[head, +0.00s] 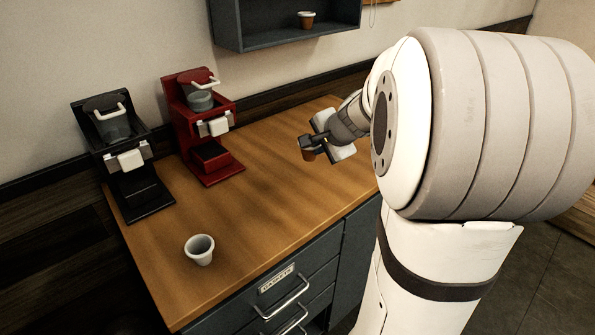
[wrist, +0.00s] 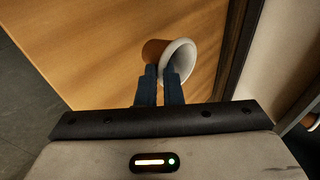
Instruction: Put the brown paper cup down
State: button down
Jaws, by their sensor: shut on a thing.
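The brown paper cup (head: 307,153) is held at the end of my gripper (head: 318,145), which appears above the right part of the wooden counter. In the wrist view the same cup (wrist: 153,48) shows its brown side and pale rim and inside. My gripper's two dark fingers (wrist: 158,78) are closed on the cup's near side. The wrist view shows bare wood beyond the cup; I cannot tell how far the cup is above it.
The wooden counter (head: 255,205) has clear room in its middle. A black brewer (head: 128,160) and a red brewer (head: 205,130) stand at its back left. A white cup (head: 200,250) stands near the front left. A wall shelf (head: 260,38) holds another brown cup (head: 307,18).

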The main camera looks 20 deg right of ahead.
notch_tip(320, 180, down, 9)
jog(key=b, duration=0.2)
jog(key=shift+r+b, duration=0.15)
jog(key=shift+b, duration=0.2)
jog(key=shift+f, duration=0.25)
jog(key=c, duration=1.6)
grip_release()
jog(key=shift+r, duration=0.1)
